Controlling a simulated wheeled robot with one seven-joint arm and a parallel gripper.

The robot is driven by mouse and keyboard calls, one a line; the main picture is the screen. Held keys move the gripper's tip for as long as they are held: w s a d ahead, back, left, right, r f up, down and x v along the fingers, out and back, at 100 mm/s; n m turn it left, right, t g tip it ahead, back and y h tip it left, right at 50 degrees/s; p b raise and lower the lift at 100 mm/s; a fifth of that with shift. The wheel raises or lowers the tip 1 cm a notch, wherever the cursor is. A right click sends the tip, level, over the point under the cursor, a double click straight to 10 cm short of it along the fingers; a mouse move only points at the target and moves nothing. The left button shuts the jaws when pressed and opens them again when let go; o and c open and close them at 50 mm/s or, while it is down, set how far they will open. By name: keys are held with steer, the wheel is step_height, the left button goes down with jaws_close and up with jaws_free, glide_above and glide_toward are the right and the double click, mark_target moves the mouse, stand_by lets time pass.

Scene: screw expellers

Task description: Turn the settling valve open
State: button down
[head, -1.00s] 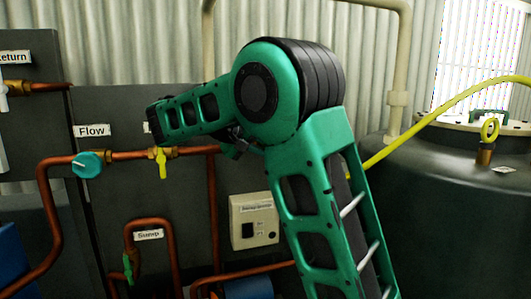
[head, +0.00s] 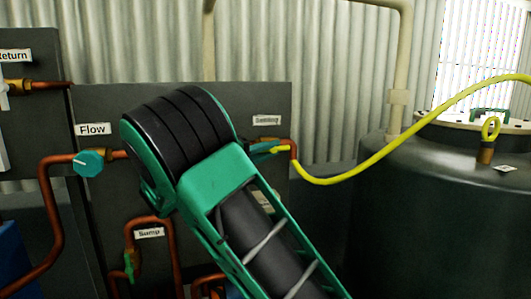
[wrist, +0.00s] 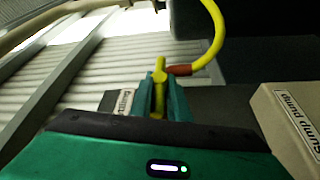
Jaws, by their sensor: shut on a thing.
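The settling valve's yellow lever (wrist: 159,76) stands between the teal fingers of my gripper (wrist: 159,95) in the wrist view, and the fingers are closed on it. In the head view my gripper (head: 263,148) reaches the valve just below the label ending in "ttling" (head: 267,120). The valve body is mostly hidden by the fingers and arm there. A short copper pipe (head: 293,150) leaves the valve to the right and joins a yellow hose (head: 350,176).
The hose runs to a dark tank (head: 430,220) at right. The flow valve's teal knob (head: 89,163) and the sump label (head: 150,233) are at left. A box marked "Sump pump" (wrist: 285,120) is at right in the wrist view. My arm hides the panel's middle.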

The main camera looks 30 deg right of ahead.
steer(key=shift+w+a, duration=0.15)
steer(key=shift+w, duration=0.05)
steer(key=c, duration=1.7)
jaws_free()
steer(key=shift+c, duration=0.2)
steer(key=shift+s, duration=0.1)
steer(key=a+f, duration=0.1)
steer(key=a, duration=0.9)
steer(key=shift+s+a+f, duration=0.2)
steer(key=shift+s+a, duration=0.1)
steer(key=shift+s, duration=0.15)
